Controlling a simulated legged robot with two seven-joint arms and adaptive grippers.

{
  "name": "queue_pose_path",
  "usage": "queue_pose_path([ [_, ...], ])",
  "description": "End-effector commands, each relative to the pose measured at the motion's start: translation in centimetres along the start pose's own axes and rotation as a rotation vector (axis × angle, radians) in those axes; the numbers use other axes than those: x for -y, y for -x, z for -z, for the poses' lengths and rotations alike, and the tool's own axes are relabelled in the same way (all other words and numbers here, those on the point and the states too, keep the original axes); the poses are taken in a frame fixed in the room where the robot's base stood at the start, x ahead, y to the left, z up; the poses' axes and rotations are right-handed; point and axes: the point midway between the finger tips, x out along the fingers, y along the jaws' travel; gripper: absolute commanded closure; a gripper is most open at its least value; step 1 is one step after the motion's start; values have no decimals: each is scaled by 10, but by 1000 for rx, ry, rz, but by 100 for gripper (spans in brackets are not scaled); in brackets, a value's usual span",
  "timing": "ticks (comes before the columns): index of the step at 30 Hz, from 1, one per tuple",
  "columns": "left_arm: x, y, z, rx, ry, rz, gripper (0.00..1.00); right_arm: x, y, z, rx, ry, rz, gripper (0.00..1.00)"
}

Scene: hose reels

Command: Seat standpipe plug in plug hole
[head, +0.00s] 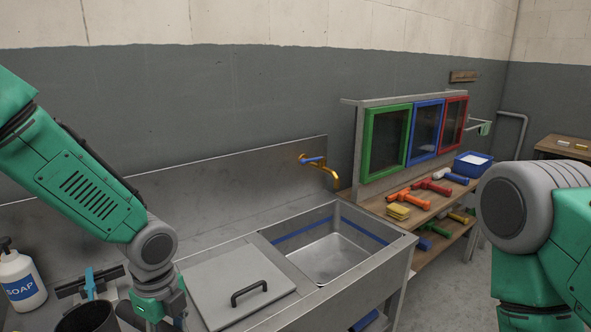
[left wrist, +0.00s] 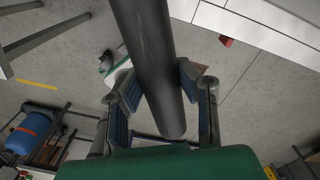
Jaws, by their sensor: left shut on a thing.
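My left gripper (left wrist: 160,85) is shut on a long dark grey pipe, the standpipe plug (left wrist: 150,50), with a finger on each side of it. The pipe's rounded end shows between the fingers, over the floor.
A grey lid (head: 238,285) with a black handle covers the sink's left part. A brass tap (head: 325,170) juts from the splashback. A soap bottle (head: 20,278) and a dark open container (head: 88,317) stand at left. A wooden shelf (head: 378,207) with coloured tools stands right.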

Motion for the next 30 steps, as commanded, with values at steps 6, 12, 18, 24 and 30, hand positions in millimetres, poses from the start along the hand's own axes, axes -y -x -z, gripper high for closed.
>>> queue_pose_path([
  [6,-3,-17,1,0,151,3,100,0,-15,0,-2,-1,0,60],
  [12,-11,-31,5,1,338,11,100,0,-30,-1,-2,-1,0,60],
  [18,-19,-59,9,-5,637,14,100,0,-55,-2,-1,0,0,60],
  [24,-32,-93,14,-18,1051,20,100,0,-87,-4,-1,0,0,60],
  [30,-46,-125,20,-36,1466,18,100,1,-117,-6,-1,-1,0,60],
])
